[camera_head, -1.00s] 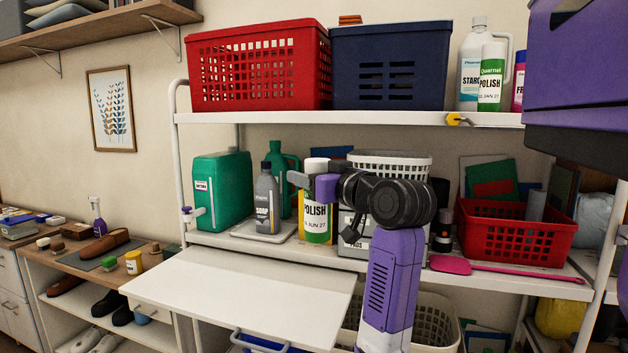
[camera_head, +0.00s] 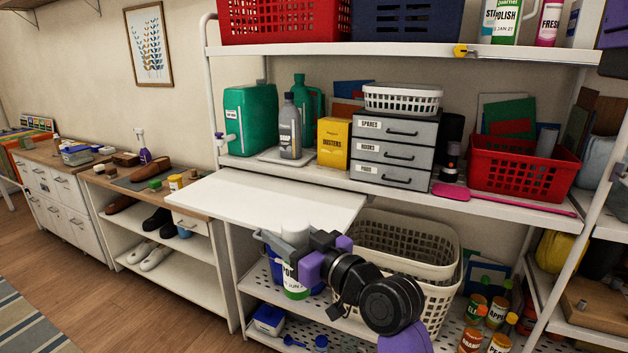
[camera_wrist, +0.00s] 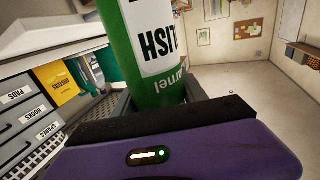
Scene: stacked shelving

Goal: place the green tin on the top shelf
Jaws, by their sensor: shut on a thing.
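A green tin with a white POLISH label and white cap is in my gripper (camera_head: 309,256). In the head view the tin (camera_head: 294,232) is upright, in front of and below the pull-out white board, partly hidden by the fingers. In the wrist view the tin (camera_wrist: 152,55) rises from the jaws, its label upside down. My gripper is shut on it. The top shelf (camera_head: 400,48) is well above the gripper. A similar POLISH tin (camera_head: 507,22) stands at its right part beside a STARCH bottle (camera_head: 489,22).
The white board (camera_head: 270,200) juts out just above the gripper. The top shelf also bears a red basket (camera_head: 285,20), a navy crate (camera_head: 405,20) and a pink can (camera_head: 549,25). White laundry baskets (camera_head: 408,240) stand behind the arm. Open floor lies to the left.

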